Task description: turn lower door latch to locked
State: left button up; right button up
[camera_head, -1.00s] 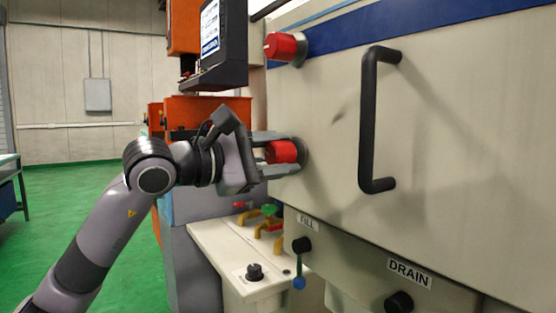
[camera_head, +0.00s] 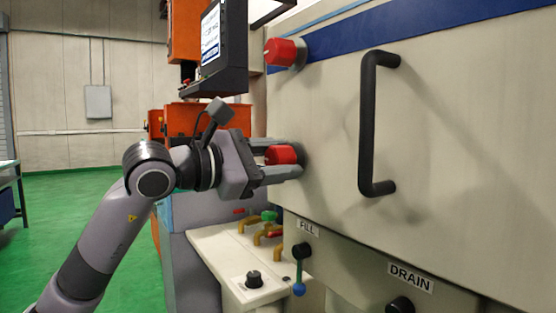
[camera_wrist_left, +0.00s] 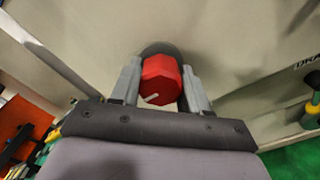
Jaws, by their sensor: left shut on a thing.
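The lower door latch is a red faceted knob (camera_head: 283,154) on a grey round base on the pale machine door (camera_head: 450,150). In the left wrist view the red knob (camera_wrist_left: 160,82) sits between my two fingers, with a short white mark at its lower left. My left gripper (camera_head: 282,160) is shut on this knob, one finger on each side. The upper red latch knob (camera_head: 282,51) is above it, free of any gripper. My right gripper is not in view.
A black door handle (camera_head: 368,125) stands out right of the latch. Below are the FILL lever (camera_head: 299,270), the DRAIN knob (camera_head: 400,305) and a pale ledge (camera_head: 215,250) with pipes and a black knob. A monitor (camera_head: 222,50) hangs above my wrist.

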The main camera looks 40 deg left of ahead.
pick_arm(q)
jog(key=o, duration=0.9)
jog(key=shift+c, duration=0.2)
jog(key=shift+o, duration=0.9)
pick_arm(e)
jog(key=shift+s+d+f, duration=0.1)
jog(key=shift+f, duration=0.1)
pick_arm(q)
jog(key=shift+s+a, duration=0.2)
jog(key=b+v, duration=0.2)
jog(key=v, duration=0.3)
jog(key=shift+s+f, duration=0.15)
jog(key=shift+s+a, duration=0.25)
jog(key=shift+s, duration=0.4)
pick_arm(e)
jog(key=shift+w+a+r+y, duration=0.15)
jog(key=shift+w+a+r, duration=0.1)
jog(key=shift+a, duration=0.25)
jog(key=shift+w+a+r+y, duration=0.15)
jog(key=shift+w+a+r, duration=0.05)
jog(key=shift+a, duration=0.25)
